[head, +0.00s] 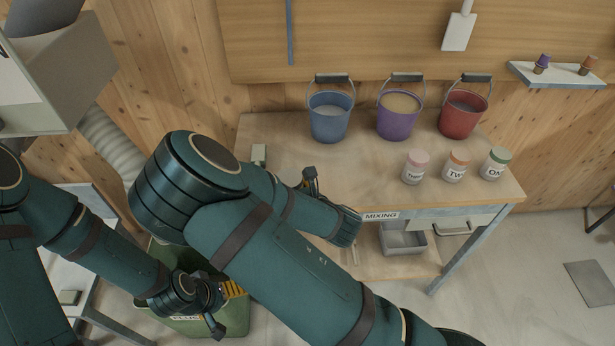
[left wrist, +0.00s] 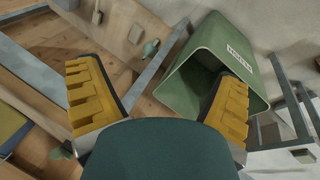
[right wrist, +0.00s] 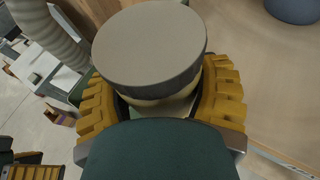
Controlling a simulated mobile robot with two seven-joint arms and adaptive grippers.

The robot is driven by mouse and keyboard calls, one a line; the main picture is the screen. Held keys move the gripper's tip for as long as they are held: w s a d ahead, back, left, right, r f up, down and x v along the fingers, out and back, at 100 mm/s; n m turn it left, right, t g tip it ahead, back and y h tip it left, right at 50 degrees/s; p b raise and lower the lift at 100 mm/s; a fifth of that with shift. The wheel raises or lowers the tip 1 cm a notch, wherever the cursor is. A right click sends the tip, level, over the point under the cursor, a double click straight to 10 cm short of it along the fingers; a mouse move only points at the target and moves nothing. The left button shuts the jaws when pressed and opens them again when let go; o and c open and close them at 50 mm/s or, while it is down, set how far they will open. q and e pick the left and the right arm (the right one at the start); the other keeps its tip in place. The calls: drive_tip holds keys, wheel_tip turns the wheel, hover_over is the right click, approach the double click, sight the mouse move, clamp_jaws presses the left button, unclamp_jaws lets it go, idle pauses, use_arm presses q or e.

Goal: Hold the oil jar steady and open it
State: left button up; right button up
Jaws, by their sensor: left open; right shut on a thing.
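A jar with a broad, flat grey-beige lid (right wrist: 150,45) stands between the yellow fingers of my right gripper (right wrist: 160,105) in the right wrist view. That gripper is shut around the jar just below the lid; the lower body is mostly hidden. In the head view my right gripper (head: 312,186) shows only in part at the table's left side, and my arm hides the jar. My left gripper (head: 222,305) is open and empty, low on the left over the green bin. Its spread fingers (left wrist: 160,100) show in the left wrist view, well apart from the jar.
The green bin (left wrist: 185,80) lies below my left gripper. On the mixing table (head: 285,145) stand blue (head: 329,122), purple (head: 397,122) and red (head: 459,119) buckets. Jars with pink (head: 415,168), orange (head: 456,166) and green (head: 495,164) lids stand at the right.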

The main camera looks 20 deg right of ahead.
drive_tip(key=a+f+n+g+y, duration=0.1)
drive_tip(key=a+n+g+y, duration=0.1)
drive_tip(key=a, duration=0.4)
drive_tip(key=shift+s+n+y, duration=0.45)
drive_tip(key=shift+n+y, duration=0.35)
drive_tip(key=shift+y, duration=0.1)
use_arm(q)
drive_tip(key=shift+o, duration=0.3)
use_arm(e)
drive_tip(key=shift+a+g, duration=0.3)
drive_tip(key=shift+a, duration=0.05)
clamp_jaws()
use_arm(q)
drive_tip(key=w+d+r+m+g, duration=0.35)
drive_tip(key=d+r+m, duration=0.35)
drive_tip(key=m, duration=0.4)
drive_tip(key=w+r+m+g+y, duration=0.3)
drive_tip(key=w+r+m+y, duration=0.1)
drive_tip(key=r+m, duration=0.85)
drive_tip(key=w+d+r+m+t, duration=0.4)
drive_tip(key=w+d+r+m, duration=0.3)
drive_tip(key=m, duration=0.6)
wheel_tip(320, 180, down, 8)
drive_tip(key=w, duration=0.1)
drive_tip(key=shift+d, duration=0.4)
use_arm(e)
drive_tip(key=shift+a, duration=0.1)
use_arm(q)
drive_tip(key=shift+n, duration=0.25)
